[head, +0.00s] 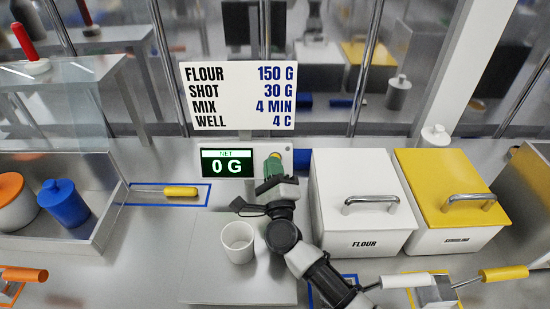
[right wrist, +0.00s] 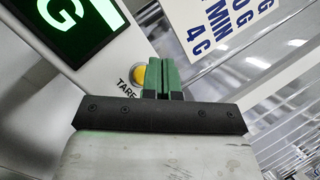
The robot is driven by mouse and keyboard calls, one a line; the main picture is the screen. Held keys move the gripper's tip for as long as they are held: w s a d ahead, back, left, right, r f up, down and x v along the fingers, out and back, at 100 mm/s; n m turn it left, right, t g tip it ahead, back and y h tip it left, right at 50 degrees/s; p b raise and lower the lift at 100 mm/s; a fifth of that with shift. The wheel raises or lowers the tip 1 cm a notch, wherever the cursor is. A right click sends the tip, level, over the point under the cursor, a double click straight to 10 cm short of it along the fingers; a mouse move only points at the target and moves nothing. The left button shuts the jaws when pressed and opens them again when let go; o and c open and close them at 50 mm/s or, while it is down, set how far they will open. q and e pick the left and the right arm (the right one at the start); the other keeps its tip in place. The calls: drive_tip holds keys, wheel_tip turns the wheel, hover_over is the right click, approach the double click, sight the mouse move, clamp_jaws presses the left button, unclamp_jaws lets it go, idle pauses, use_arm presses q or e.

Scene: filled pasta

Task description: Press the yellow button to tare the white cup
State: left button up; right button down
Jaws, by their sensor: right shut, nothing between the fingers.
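The white cup (head: 237,242) stands upright and looks empty on the grey scale plate (head: 215,285). The scale display (head: 227,163) behind it reads NET 0 G in green. My right gripper (head: 274,164), with green fingers, is shut and empty at the panel right of the display. In the right wrist view the yellow button (right wrist: 139,76), marked TARE, shows just left of the shut green fingers (right wrist: 166,76); I cannot tell whether they touch it. In the head view the fingers mostly hide the button. My left gripper is not in view.
A white FLOUR bin (head: 365,205) and a yellow-lidded bin (head: 450,190) stand right of my right arm. A recipe sign (head: 238,97) rises behind the display. A yellow-handled tool (head: 180,191) and a clear-walled case with a blue jar (head: 64,204) are at left.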

drive_tip(key=s+p, duration=0.1)
drive_tip(key=s+r+p, duration=0.1)
drive_tip(key=s, duration=0.1)
drive_tip(key=s+r+p, duration=0.1)
drive_tip(key=shift+s, duration=0.25)
idle(0.8)
